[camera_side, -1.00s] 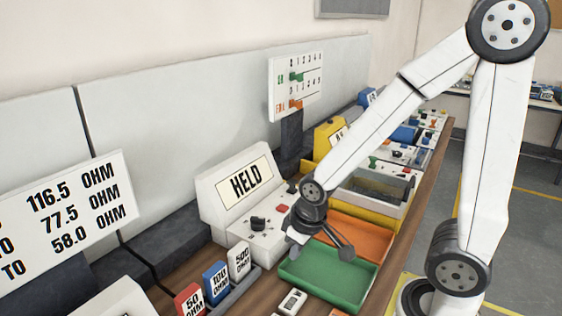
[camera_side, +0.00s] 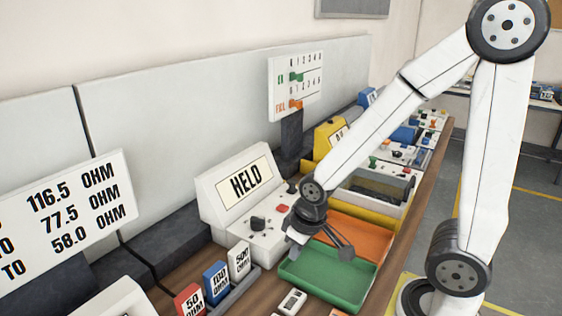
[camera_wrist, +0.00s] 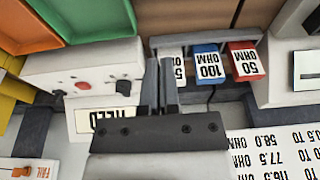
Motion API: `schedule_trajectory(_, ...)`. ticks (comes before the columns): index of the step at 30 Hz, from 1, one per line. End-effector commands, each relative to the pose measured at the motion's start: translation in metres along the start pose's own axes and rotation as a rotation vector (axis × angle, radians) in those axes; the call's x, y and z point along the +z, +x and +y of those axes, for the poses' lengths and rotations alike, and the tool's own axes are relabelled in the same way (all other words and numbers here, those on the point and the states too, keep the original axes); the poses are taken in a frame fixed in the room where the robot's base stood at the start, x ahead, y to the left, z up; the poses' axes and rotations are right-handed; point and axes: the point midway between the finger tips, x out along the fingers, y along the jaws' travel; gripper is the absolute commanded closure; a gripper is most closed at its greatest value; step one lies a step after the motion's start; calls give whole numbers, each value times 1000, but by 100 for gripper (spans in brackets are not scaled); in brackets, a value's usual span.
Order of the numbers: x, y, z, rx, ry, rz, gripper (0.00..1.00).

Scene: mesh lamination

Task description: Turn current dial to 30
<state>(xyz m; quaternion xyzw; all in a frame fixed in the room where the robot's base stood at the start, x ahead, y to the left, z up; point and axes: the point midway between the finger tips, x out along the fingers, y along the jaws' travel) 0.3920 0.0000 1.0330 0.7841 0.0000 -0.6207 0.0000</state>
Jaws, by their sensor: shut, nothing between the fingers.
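A light grey instrument with a sloped panel reading "HELD" (camera_side: 244,186) stands left of centre in the side view. Its black dial (camera_side: 258,223) is on the front deck, beside a red button (camera_side: 282,209). The dial also shows in the wrist view (camera_wrist: 123,87), left of my fingers and apart from them. The dial's scale marks are too small to read. My gripper (camera_side: 345,252) is over the green tray in the side view, to the right of the dial. In the wrist view my gripper (camera_wrist: 160,62) has its fingers together, with nothing between them.
White 500 ohm (camera_side: 239,261), blue 100 ohm (camera_side: 217,283) and red 50 ohm (camera_side: 188,302) blocks stand in a rack in front of the instrument. A green tray (camera_side: 350,295) and an orange tray (camera_side: 375,240) lie to the right. A sign lists ohm values at left.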

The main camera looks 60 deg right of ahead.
Motion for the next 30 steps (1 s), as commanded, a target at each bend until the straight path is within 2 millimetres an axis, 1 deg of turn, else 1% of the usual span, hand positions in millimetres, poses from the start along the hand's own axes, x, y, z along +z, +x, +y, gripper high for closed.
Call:
schedule_trajectory(1,0,0,0,0,0,0,81)
schedule_trajectory(2,-1,0,0,0,0,0,71)
schedule_trajectory(3,-2,0,0,0,-1,-1,59)
schedule_trajectory(4,-3,0,1,1,-3,-2,49)
schedule_trajectory(5,-4,0,1,1,-4,-3,40)
schedule_trajectory(6,-7,0,2,2,-7,-5,27)
schedule_trajectory(7,-10,1,3,2,-10,-8,17)
schedule_trajectory(8,-13,1,4,3,-13,-10,8)
schedule_trajectory(9,-18,2,5,4,-20,-16,5)
schedule_trajectory(11,-27,3,8,5,-31,-25,5)
schedule_trajectory(17,-68,9,25,9,-86,-68,5)
schedule_trajectory(24,-120,21,55,3,-166,-130,5)
schedule_trajectory(30,-156,33,82,-11,-230,-179,5)
